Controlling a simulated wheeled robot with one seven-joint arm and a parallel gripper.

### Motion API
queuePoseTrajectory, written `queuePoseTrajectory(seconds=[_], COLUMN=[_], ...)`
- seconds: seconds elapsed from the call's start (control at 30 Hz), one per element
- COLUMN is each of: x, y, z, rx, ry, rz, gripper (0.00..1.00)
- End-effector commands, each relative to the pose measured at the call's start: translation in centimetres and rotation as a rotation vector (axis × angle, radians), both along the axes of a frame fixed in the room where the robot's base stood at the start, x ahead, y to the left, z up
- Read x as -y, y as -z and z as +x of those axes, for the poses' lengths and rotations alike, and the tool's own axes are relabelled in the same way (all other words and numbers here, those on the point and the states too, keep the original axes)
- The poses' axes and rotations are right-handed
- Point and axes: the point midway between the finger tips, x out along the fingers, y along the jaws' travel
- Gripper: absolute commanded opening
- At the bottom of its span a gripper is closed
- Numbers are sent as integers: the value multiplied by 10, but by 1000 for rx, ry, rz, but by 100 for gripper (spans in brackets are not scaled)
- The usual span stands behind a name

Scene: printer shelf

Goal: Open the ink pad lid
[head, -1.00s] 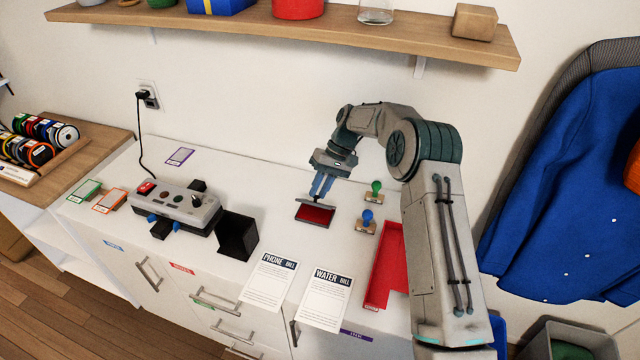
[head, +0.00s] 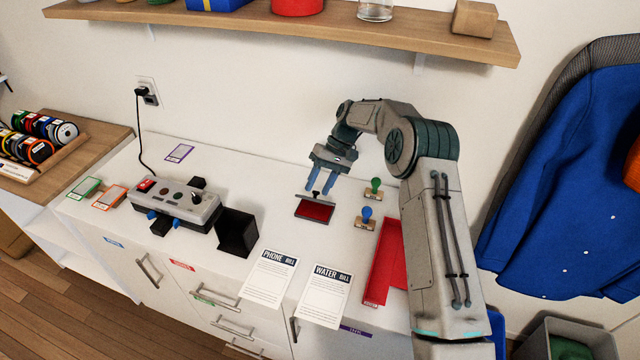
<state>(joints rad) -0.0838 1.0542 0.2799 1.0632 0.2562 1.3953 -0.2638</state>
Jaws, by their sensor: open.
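The ink pad (head: 313,211) lies on the white counter, in the middle of the head view. Its red surface shows, and its dark lid (head: 317,197) stands up along the far edge with a small knob on it. My gripper (head: 320,190) is just behind and above the pad. Its two blue fingers are spread apart, one on each side of the lid's knob. Nothing is held between them. I cannot tell whether a finger touches the lid.
A green-handled stamp (head: 375,188) and a blue-handled stamp (head: 366,219) stand right of the pad. A red tray (head: 380,262) lies nearer. Two bills, phone (head: 267,280) and water (head: 323,296), lie in front. A grey machine (head: 172,205) and black box (head: 237,233) stand left.

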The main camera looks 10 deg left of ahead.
Motion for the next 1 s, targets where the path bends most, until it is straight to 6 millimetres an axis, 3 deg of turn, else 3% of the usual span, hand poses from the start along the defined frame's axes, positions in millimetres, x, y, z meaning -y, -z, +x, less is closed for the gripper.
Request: queuePoseTrajectory(seconds=[0.13,0.27,0.7,1.0], x=[1,0,89,114], y=[-13,-38,-92,-108], z=[1,1,-17,-23], rx=[3,6,3,0], ry=[2,1,4,1], rz=[1,1,-1,0], gripper=[41,41,41,41])
